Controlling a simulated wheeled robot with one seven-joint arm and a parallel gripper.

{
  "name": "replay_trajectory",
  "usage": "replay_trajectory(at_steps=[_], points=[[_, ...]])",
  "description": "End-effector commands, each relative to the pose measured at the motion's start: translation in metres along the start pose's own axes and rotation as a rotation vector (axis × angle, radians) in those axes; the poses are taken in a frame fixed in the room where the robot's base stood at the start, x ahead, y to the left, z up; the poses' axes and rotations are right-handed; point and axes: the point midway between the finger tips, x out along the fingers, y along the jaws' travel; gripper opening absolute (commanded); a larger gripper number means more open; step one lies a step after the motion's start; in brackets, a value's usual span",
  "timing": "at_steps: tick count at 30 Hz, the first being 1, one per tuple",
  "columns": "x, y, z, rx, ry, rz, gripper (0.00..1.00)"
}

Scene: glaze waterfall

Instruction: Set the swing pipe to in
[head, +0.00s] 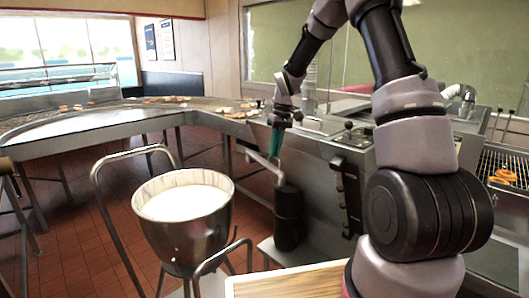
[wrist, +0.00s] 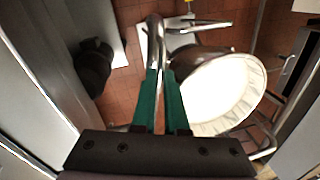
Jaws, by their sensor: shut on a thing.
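The swing pipe (head: 264,164) is a bare metal tube that rises from a black cylinder (head: 288,217) beside the steel machine. Its free end points left, toward the side where the bowl stands. My gripper (head: 275,154) comes down from above with its green fingers at the pipe. In the wrist view the fingers of my gripper (wrist: 162,72) are shut on the shiny pipe (wrist: 154,35), whose curved upper part shows beyond them. The part between the fingers is mostly hidden. I cannot tell the pipe's exact setting.
A steel bowl (head: 183,233) of white glaze stands on a tubular-handled cart left of the pipe. The steel machine (head: 315,165) is close on the right. A long metal counter (head: 100,128) with doughnuts runs behind. Red tiled floor is open at the left.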

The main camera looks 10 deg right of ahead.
Motion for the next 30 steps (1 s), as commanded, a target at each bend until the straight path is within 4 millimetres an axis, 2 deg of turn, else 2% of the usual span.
replay_trajectory(at_steps=[9, 24, 25, 26, 27, 30], points=[[-0.004, 0.02, -0.002, -0.099, -0.018, 0.001, 0.0], [-0.005, 0.022, -0.003, -0.115, -0.02, 0.001, 0.0], [-0.005, 0.022, -0.003, -0.115, -0.02, 0.001, 0.22], [-0.005, 0.022, -0.003, -0.114, -0.02, 0.001, 0.34], [-0.005, 0.022, -0.003, -0.114, -0.02, 0.001, 0.41], [-0.005, 0.022, -0.003, -0.114, -0.021, 0.001, 0.41]])
